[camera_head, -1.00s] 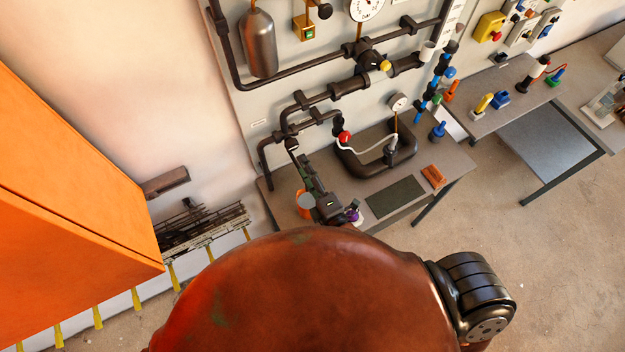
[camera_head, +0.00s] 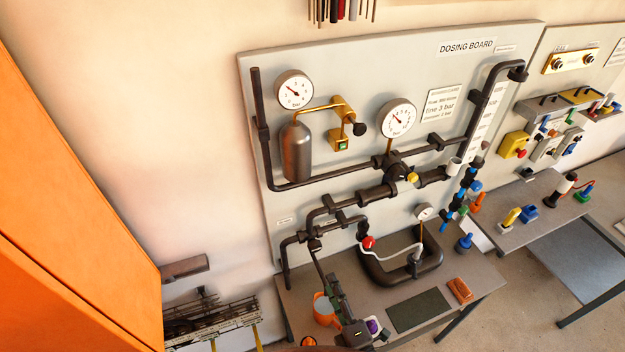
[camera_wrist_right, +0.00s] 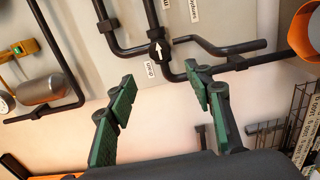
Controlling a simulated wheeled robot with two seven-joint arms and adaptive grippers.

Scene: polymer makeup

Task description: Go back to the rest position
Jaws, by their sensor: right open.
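My right gripper (camera_head: 335,290) is over the left part of the bench below the dosing board, close to the lower left pipes. In the right wrist view, its two green-padded fingers (camera_wrist_right: 158,78) stand wide apart with nothing between them. Dark pipes and the pale wall show beyond the fingers. I cannot tell the exact gap between the fingers and the pipes. My left gripper is in neither view.
The dosing board (camera_head: 360,90) carries pipes, gauges and a grey tank (camera_head: 297,152). An orange mug (camera_head: 324,312) stands on the bench (camera_head: 470,310) beside my right gripper. An orange cabinet (camera_head: 60,200) fills the left. A wire rack (camera_head: 210,318) is at lower left.

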